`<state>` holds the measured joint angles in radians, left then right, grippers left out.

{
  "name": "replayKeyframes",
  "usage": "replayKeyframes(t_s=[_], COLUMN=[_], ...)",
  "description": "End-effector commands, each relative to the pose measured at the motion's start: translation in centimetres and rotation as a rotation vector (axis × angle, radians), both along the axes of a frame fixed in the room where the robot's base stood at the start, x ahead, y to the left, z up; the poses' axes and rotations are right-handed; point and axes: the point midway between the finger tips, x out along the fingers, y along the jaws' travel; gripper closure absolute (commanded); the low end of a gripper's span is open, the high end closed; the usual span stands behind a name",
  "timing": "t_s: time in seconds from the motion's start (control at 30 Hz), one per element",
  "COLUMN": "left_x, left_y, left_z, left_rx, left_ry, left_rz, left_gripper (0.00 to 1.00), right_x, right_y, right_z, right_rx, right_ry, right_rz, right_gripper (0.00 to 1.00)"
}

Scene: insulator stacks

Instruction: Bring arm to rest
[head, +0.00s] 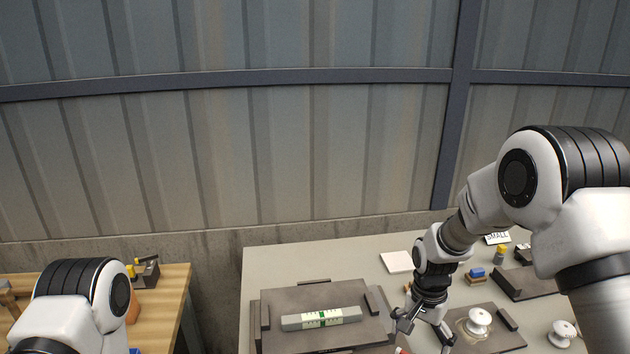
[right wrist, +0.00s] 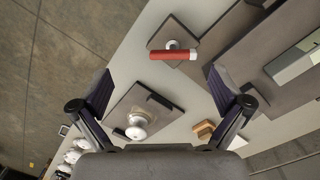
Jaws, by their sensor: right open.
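My right arm comes in from the right in the head view. Its gripper (head: 424,332) hangs over the table, open and empty, beside a dark plate (head: 507,340) that bears a white insulator (head: 477,321). In the right wrist view the two fingers (right wrist: 163,93) are wide apart with nothing between them. The white insulator (right wrist: 140,118) on its plate shows below and between them, and a red cylinder (right wrist: 173,54) lies farther off. My left arm shows at the lower left of the head view; its gripper is out of frame.
A dark tray (head: 275,298) holding a pale bar (head: 321,318) with a green mark lies left of the right gripper. Another insulator (head: 562,333) stands at the right. A white card (head: 397,262) lies behind. A wooden bench (head: 172,290) stands left, across a gap.

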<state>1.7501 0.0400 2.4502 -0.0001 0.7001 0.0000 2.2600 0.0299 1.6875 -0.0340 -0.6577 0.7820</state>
Motion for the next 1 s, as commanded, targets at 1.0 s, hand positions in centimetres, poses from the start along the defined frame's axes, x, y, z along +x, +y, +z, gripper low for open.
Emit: replayKeyframes(t_s=[1.0], left_x=[0.0], left_y=[0.0], left_z=[-4.4], left_rx=[0.0], left_ry=[0.0], left_rz=[0.0], left_gripper=[0.46], right_x=[-28.8], right_y=[0.6], right_z=[-23.7], right_rx=[0.036], right_ry=[-0.084], right_rz=[0.74], right_gripper=[0.0])
